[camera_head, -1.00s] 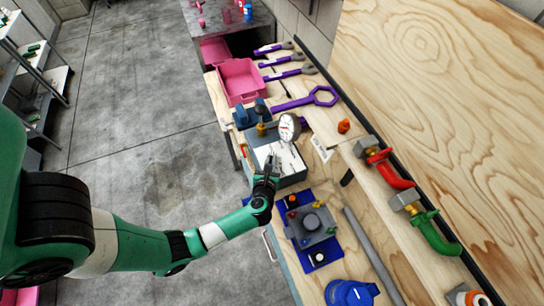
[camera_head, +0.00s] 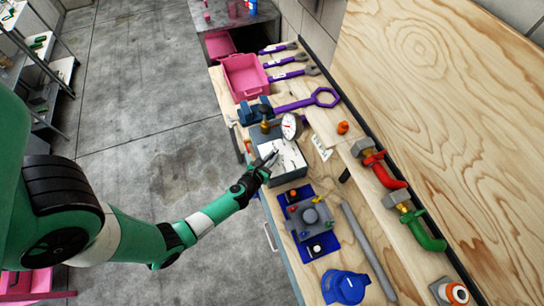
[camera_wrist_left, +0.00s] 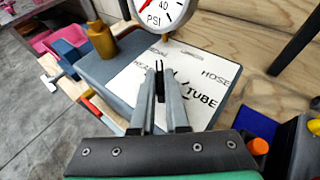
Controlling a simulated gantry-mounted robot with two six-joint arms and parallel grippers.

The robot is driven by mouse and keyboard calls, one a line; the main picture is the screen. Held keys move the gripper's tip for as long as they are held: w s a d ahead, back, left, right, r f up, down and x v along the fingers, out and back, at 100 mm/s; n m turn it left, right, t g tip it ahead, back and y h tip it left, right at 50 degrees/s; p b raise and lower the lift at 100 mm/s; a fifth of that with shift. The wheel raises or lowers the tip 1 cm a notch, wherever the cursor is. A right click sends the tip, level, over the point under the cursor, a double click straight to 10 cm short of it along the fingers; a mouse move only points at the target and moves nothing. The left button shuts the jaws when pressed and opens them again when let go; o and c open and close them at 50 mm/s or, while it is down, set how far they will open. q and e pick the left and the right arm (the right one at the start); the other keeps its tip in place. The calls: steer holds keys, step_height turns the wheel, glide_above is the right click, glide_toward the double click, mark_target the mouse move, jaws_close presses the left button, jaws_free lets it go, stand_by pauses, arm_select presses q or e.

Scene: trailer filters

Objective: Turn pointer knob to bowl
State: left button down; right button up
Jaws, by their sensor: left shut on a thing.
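The pointer knob (camera_wrist_left: 160,86) shows as a small dark piece between my left fingers in the left wrist view; most of it is hidden. It is on the white label plate (camera_wrist_left: 205,64) on top of a grey-blue box (camera_head: 288,177). The plate has black marks and words; "HOSE" and "TUBE" read clearly, others are partly covered, and I cannot make out "bowl". My left gripper (camera_head: 271,159) is shut on the knob, over the plate; its fingers also show in the left wrist view (camera_wrist_left: 160,70). My right gripper is not in view.
A pressure gauge (camera_head: 291,126) and a brass fitting (camera_head: 265,127) stand at the box's far side. A blue mat (camera_head: 331,241) with a grey device (camera_head: 310,217) lies nearer, beside a grey rod (camera_head: 368,250). Purple wrenches and a pink bin (camera_head: 245,78) are farther back.

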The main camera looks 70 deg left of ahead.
arm_select(q)
steer(key=c, duration=0.9)
jaws_free()
steer(key=p+v, duration=0.1)
steer(key=v, duration=1)
steer(key=shift+s+d+r+p, duration=0.1)
steer(key=shift+s+r+p, duration=0.1)
steer(key=shift+p, duration=0.1)
